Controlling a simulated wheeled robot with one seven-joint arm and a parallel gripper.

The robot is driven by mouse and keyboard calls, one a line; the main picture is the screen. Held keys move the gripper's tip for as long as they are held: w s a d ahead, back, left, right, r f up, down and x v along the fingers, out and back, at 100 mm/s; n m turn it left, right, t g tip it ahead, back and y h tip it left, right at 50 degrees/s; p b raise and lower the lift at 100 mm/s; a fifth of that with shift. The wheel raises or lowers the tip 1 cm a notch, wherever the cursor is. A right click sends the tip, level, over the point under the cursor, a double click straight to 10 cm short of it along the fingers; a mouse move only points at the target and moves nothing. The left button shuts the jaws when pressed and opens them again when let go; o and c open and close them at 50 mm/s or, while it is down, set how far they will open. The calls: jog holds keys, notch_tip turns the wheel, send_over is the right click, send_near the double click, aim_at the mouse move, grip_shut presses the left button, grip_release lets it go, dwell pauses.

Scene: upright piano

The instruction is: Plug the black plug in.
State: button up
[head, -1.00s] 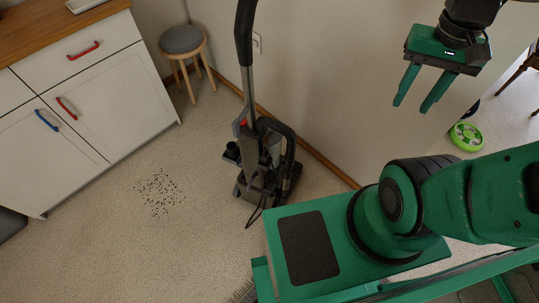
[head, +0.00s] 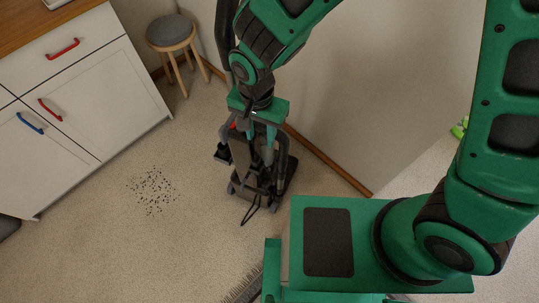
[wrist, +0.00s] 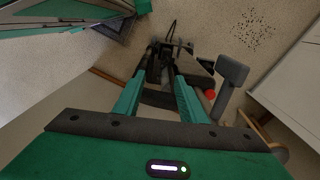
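An upright vacuum cleaner (head: 243,160) with a dark body and a tall handle stands by the wall. A thin black cord (head: 250,210) hangs at its base; I cannot make out the black plug itself. My gripper (head: 258,140) points down over the vacuum in the head view and covers part of it. In the wrist view my gripper (wrist: 160,68) has its two green fingers apart, with the vacuum (wrist: 180,62) beyond and between them. No grip on anything shows. The wall socket is not visible now; my arm covers that stretch of wall.
A grey-topped wooden stool (head: 171,32) stands by the wall. A white cabinet (head: 95,105) with red and blue handles is at the left. Dark crumbs (head: 153,190) lie on open carpet. A green object (head: 459,129) peeks out at the right.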

aim_at(256, 159)
jog(key=shift+s+a+f, duration=0.25)
jog(key=shift+f, duration=1.75)
jog(key=shift+s+a+f, duration=0.25)
jog(key=shift+a+f, duration=0.05)
jog(key=shift+f, duration=1.75)
jog(key=shift+s+a+f, duration=0.25)
jog(key=shift+f, duration=1.75)
jog(key=shift+c, duration=0.4)
grip_shut()
